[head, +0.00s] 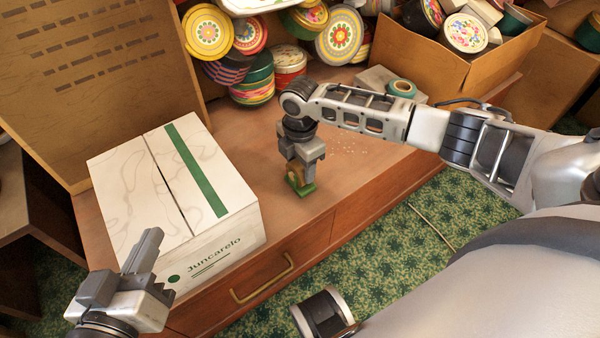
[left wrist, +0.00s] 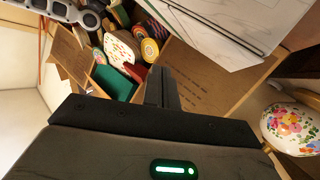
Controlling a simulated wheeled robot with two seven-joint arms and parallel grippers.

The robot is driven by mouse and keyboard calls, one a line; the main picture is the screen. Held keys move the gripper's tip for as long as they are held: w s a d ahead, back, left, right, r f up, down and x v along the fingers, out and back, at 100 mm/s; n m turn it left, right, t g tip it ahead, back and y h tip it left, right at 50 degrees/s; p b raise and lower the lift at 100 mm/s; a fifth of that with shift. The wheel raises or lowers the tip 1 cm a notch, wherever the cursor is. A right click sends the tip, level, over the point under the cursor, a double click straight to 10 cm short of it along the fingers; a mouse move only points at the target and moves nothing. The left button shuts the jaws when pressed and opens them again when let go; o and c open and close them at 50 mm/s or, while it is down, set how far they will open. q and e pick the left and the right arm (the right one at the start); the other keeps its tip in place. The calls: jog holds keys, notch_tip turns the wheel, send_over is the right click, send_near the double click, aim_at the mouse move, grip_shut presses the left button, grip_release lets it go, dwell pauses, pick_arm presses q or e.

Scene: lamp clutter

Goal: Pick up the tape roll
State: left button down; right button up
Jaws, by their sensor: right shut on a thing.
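A teal ring with a brown centre (head: 402,88), which looks like the tape roll, lies by a grey block at the back of the wooden cabinet top, beyond my right forearm. My right gripper (head: 299,172) points down at the cabinet's front part, well left of the ring. It is shut on a small green and yellow-brown thing (head: 299,186), partly hidden by the fingers. My left gripper (head: 145,252) is empty in front of the white box, with its fingers together; they also show in the left wrist view (left wrist: 162,88).
A white box with a green stripe (head: 175,195) stands on the left of the cabinet top (head: 250,150). Several patterned round tins (head: 255,80) are piled at the back. An open cardboard box (head: 450,75) with tins stands at the back right. Clear wood surrounds the right gripper.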

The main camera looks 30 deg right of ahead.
jog(key=shift+r, duration=0.1)
